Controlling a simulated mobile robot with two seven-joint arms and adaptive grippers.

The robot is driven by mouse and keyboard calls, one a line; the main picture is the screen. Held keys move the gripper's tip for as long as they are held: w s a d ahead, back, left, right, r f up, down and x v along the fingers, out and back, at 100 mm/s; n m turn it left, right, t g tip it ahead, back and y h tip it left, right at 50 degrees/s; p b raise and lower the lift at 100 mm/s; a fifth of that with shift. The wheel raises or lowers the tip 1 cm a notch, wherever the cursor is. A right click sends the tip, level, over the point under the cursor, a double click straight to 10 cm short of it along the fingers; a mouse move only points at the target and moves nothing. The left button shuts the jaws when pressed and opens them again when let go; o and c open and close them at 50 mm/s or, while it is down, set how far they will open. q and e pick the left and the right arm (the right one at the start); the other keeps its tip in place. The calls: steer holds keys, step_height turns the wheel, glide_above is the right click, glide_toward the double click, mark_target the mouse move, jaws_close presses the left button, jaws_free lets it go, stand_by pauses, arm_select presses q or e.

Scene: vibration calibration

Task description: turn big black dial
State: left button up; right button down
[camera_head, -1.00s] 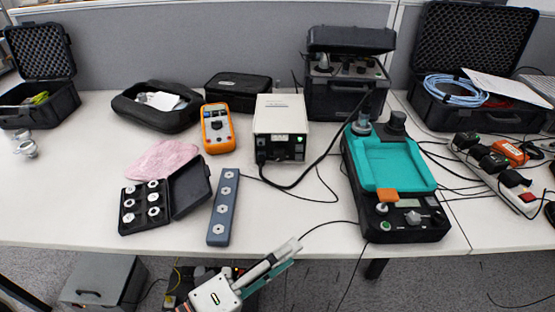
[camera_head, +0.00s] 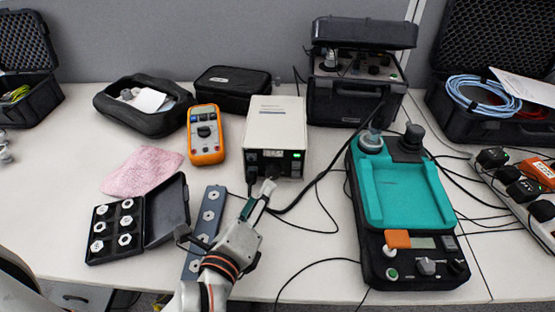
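The white box (camera_head: 274,122) stands mid-table with a dark front panel, a small display and a green light. Dark round parts sit low on this panel; I cannot tell which is a dial. The teal-topped black device (camera_head: 403,197) at the right has a large black knob (camera_head: 412,136) at its back and a small grey knob (camera_head: 426,266) in front. My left gripper (camera_head: 226,208) is over the table, in front of the white box, with one fingertip close below its panel. Its fingers look spread, with nothing between them. My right gripper is out of view.
A blue-grey bar (camera_head: 203,229) lies partly under my arm. An open black case (camera_head: 115,231) of hex pieces, a pink cloth (camera_head: 143,172) and an orange multimeter (camera_head: 205,136) are to the left. Black cables (camera_head: 318,182) cross the table right of the gripper.

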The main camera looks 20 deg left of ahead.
mark_target(271, 175)
arm_select(q)
steer(key=shift+w+f, duration=0.1)
steer(key=shift+w, duration=0.7)
steer(key=shift+x, duration=1.05)
steer(key=x, duration=0.3)
steer(key=shift+w+f, duration=0.1)
steer(key=shift+w, duration=0.05)
steer(key=shift+w+f, duration=0.1)
steer(key=shift+w, duration=0.4)
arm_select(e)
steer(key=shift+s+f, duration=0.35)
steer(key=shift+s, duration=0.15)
arm_select(q)
steer(key=c, duration=1.1)
